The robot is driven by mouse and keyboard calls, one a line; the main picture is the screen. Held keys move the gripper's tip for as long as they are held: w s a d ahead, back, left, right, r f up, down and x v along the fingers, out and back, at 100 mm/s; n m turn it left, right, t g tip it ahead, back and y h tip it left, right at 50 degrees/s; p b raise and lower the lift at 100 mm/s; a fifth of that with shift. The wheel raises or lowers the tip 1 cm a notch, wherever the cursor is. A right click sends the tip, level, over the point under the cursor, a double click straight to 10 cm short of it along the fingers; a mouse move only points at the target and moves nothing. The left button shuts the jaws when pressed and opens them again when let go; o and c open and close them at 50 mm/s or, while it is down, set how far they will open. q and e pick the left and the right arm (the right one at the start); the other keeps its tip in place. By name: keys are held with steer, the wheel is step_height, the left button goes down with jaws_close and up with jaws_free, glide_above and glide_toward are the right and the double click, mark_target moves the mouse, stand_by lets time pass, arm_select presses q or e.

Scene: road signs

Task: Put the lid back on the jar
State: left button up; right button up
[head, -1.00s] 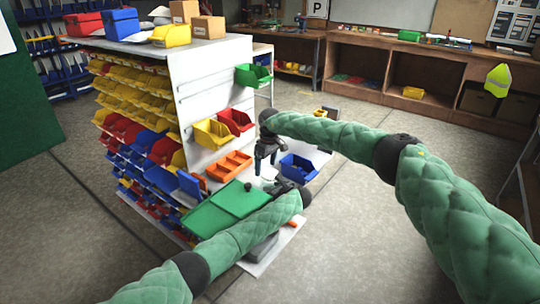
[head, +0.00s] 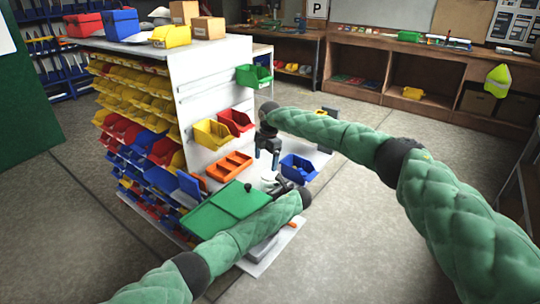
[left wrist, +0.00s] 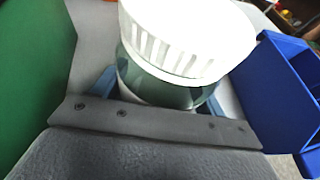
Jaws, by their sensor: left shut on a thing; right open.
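The jar (left wrist: 165,92), dark green with a pale lower part, stands between the fingers of my left gripper (left wrist: 155,97), which is shut on it. The white ribbed lid (left wrist: 190,38) sits on top of the jar in the left wrist view; whether it is fully seated I cannot tell. In the head view the lid and jar are a small white shape (head: 268,177) beside my left gripper (head: 280,187). My right gripper (head: 267,163) points down just above it, fingers apart and empty.
A green board (head: 225,212) with a dark knob lies left of the jar. A blue bin (head: 299,168) stands to its right and an orange tray (head: 229,166) behind left. The shelf rack (head: 205,85) with many bins rises behind.

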steer(key=n, duration=0.4)
steer(key=shift+r, duration=0.35)
steer(key=n, duration=0.5)
steer(key=shift+w+d+r+n, duration=0.15)
steer(key=shift+r+n, duration=0.15)
steer(key=shift+n, duration=0.1)
steer(key=n, duration=0.5)
steer(key=shift+d+r+h, duration=0.1)
steer(key=shift+r+h, duration=0.1)
steer(key=shift+h, duration=0.1)
steer(key=n, duration=0.4)
steer(key=shift+d+n, duration=0.15)
steer(key=shift+n, duration=0.15)
steer(key=n, duration=0.4)
steer(key=shift+d, duration=0.1)
steer(key=n, duration=0.5)
steer(key=shift+d+n, duration=0.2)
steer(key=shift+n, duration=0.1)
steer(key=n, duration=0.5)
steer(key=shift+d+h, duration=0.1)
steer(key=shift+h, duration=0.2)
steer(key=n, duration=0.4)
steer(key=shift+n, duration=0.4)
